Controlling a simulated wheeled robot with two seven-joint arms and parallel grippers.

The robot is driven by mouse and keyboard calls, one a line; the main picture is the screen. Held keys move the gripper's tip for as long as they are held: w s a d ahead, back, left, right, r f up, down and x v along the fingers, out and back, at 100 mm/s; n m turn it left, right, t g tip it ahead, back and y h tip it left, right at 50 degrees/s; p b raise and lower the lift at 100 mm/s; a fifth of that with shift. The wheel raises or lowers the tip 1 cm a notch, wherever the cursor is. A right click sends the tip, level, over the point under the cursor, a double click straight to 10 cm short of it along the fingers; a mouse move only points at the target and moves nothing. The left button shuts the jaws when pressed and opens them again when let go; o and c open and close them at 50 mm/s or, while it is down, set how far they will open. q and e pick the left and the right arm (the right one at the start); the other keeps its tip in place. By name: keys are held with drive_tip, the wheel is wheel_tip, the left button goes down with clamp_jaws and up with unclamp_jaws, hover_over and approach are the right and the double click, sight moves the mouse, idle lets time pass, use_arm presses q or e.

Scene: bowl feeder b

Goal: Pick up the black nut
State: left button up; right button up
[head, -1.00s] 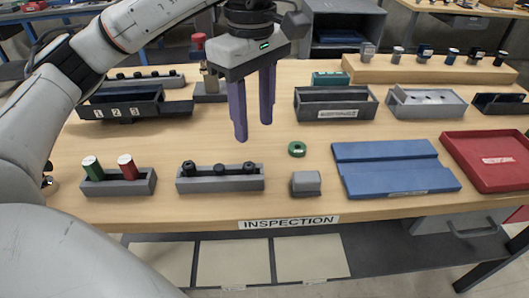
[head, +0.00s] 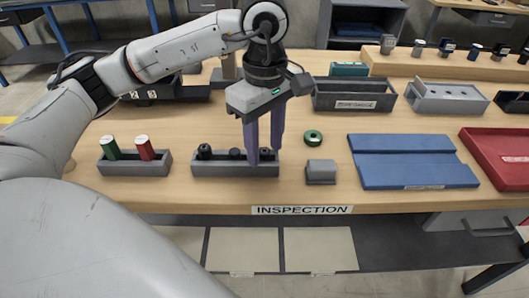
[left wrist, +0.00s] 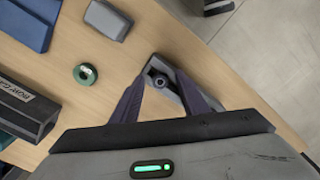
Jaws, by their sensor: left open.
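A grey holder (head: 235,171) stands near the front edge of the table with black parts in it. Black parts show at its left end (head: 204,151) and middle (head: 236,153). My left gripper (head: 265,155) points down over the right end, open, its purple fingers partly hiding the black part there. In the left wrist view, a dark round nut with a hole (left wrist: 160,79) sits in the grey holder (left wrist: 163,64), between the open fingertips (left wrist: 158,78). I cannot tell whether the fingers touch it. My right gripper is not in view.
A green ring (head: 313,137) and a grey block (head: 321,172) are right of the holder. A grey holder with green and red cylinders (head: 134,167) is left. A blue tray (head: 411,162) and red tray (head: 500,150) lie further right. Bare tabletop separates them.

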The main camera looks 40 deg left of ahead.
use_arm(q)
clamp_jaws()
drive_tip(key=shift+r, duration=0.15)
